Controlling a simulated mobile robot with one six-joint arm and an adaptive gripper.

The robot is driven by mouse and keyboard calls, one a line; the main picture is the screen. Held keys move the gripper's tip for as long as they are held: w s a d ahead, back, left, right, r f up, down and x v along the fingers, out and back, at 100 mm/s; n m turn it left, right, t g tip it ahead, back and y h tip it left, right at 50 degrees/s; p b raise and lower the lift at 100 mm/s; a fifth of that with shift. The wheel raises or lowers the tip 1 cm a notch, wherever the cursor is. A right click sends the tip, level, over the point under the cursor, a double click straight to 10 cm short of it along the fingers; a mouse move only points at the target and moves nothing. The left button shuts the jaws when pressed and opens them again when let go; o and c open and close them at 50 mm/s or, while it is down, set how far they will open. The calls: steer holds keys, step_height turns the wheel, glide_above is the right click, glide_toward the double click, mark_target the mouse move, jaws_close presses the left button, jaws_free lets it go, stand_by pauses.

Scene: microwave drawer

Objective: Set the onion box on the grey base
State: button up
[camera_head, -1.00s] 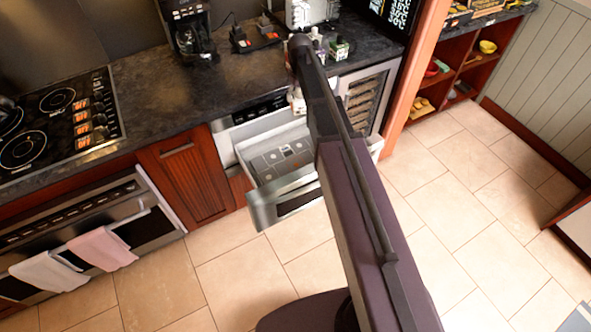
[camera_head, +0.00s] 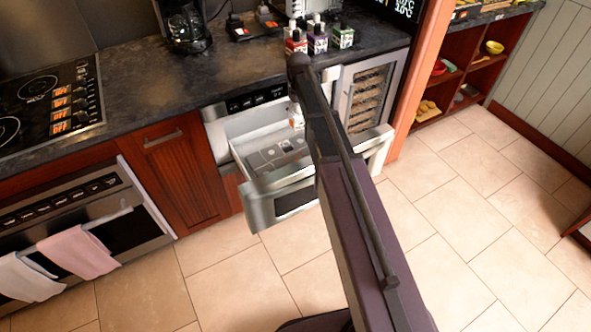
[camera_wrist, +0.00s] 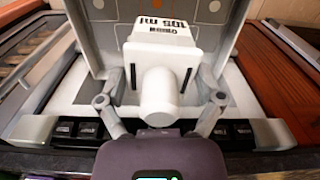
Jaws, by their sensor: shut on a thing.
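The onion box (camera_wrist: 165,57) is a white box with a thick white round neck and upside-down print ending in "105 ml". My gripper (camera_wrist: 160,98) is shut around the neck, one finger on each side. In the head view the held onion box (camera_head: 296,114) shows as a small white and orange piece just left of my arm, over the open drawer; my gripper is mostly hidden there. The grey base (camera_head: 262,160) is the drawer's flat floor, with dark and light marks. It also shows beyond the box in the wrist view (camera_wrist: 107,35). Contact between box and base cannot be told.
The drawer's metal front (camera_head: 262,206) stands out from the cabinet, with walls around the base. Several small bottles, including a green one (camera_head: 342,37), stand on the dark counter (camera_head: 150,85) above. A wine cooler (camera_head: 368,97) is to the right.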

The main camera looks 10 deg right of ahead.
step_height(320, 180, down, 12)
steer(key=w+n+b, duration=0.1)
steer(key=b, duration=0.9)
steer(key=shift+w+n+b, duration=0.3)
steer(key=shift+w+b, duration=0.1)
step_height(320, 180, down, 6)
steer(key=b, duration=0.6)
steer(key=shift+f, duration=0.15)
steer(key=shift+f+b, duration=1.9)
steer(key=shift+b, duration=0.1)
steer(key=shift+f, duration=0.15)
steer(key=o, duration=1)
steer(key=shift+c, duration=0.2)
steer(key=shift+r, duration=0.3)
